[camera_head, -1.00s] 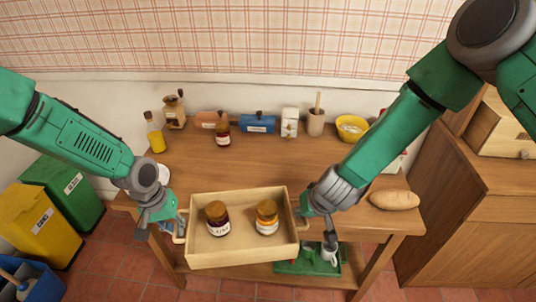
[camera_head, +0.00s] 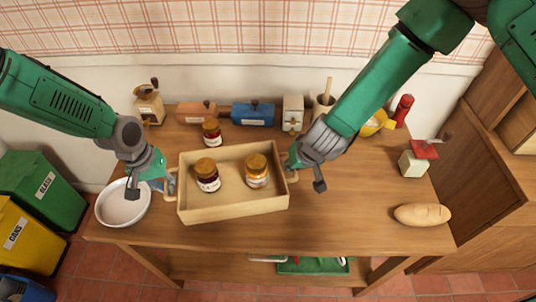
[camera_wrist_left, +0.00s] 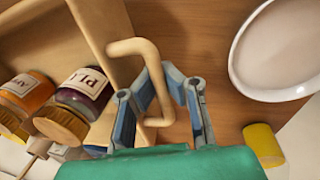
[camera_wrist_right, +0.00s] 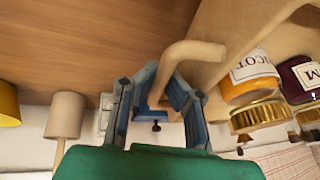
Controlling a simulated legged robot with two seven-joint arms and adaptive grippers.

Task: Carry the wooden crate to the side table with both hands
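The wooden crate (camera_head: 235,209) is a light, open box, roughly level over the front of the wooden table (camera_head: 345,225). I cannot tell whether its base touches the top. A dark jam jar (camera_head: 208,178) and an orange jam jar (camera_head: 257,172) stand upright inside. My left gripper (camera_head: 168,184) is at the left handle; in the left wrist view its fingers close around the handle (camera_wrist_left: 152,75). My right gripper (camera_head: 291,164) is at the right handle; in the right wrist view its fingers close around that handle (camera_wrist_right: 180,55). Part of the right handle is hidden.
A white bowl (camera_head: 123,204) stands close left of my left gripper. Behind the crate are a small jar (camera_head: 212,133), a blue box (camera_head: 253,114) and a grinder (camera_head: 149,103). Bread (camera_head: 423,214) lies at the right.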

